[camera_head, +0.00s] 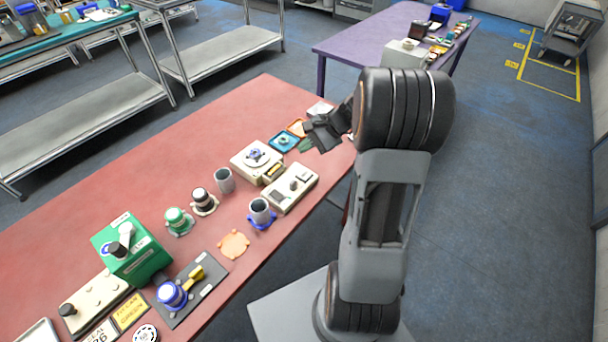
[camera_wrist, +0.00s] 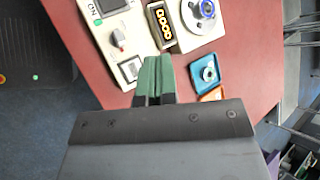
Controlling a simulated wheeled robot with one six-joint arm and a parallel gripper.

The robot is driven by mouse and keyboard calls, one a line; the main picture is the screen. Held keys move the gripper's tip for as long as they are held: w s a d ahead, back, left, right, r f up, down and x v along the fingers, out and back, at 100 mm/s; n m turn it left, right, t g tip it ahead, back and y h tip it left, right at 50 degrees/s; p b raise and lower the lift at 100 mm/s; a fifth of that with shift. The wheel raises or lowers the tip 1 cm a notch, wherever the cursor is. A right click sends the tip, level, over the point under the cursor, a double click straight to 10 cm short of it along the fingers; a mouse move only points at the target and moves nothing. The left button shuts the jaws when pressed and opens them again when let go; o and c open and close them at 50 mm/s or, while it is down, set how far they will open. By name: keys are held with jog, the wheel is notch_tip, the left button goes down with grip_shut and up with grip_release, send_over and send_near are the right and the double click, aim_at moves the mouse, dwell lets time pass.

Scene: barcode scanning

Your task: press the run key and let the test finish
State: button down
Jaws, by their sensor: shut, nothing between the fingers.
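A cream control box (camera_head: 290,187) lies on the red table; it also shows in the wrist view (camera_wrist: 110,35). It has a dark screen, a grey switch (camera_wrist: 118,38) and a pale square key (camera_wrist: 131,69) at its near end. I cannot read which one is the run key. A small yellow-on-black counter (camera_wrist: 161,25) sits beside the box. A white unit with a round plate (camera_wrist: 203,12) holds a blue-ringed part. My gripper (camera_wrist: 155,77) has green fingertips, shut together and empty, close to the square key in the picture. In the head view my gripper (camera_head: 306,146) is beyond the box; contact is not visible.
Several cups stand nearer, with a green box (camera_head: 131,250) at the table's left. The red table (camera_head: 130,170) is clear along its far left side.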

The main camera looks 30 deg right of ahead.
aim_at(305, 176)
jog(key=shift+f, duration=0.1)
notch_tip(305, 176, down, 9)
jog(key=b, duration=0.6)
jog(key=shift+r+b, duration=0.2)
jog(key=shift+b, duration=0.2)
jog(key=shift+f, duration=0.15)
dwell(1.5)
jog(key=shift+f+b, duration=0.3)
jog(key=shift+b, duration=0.05)
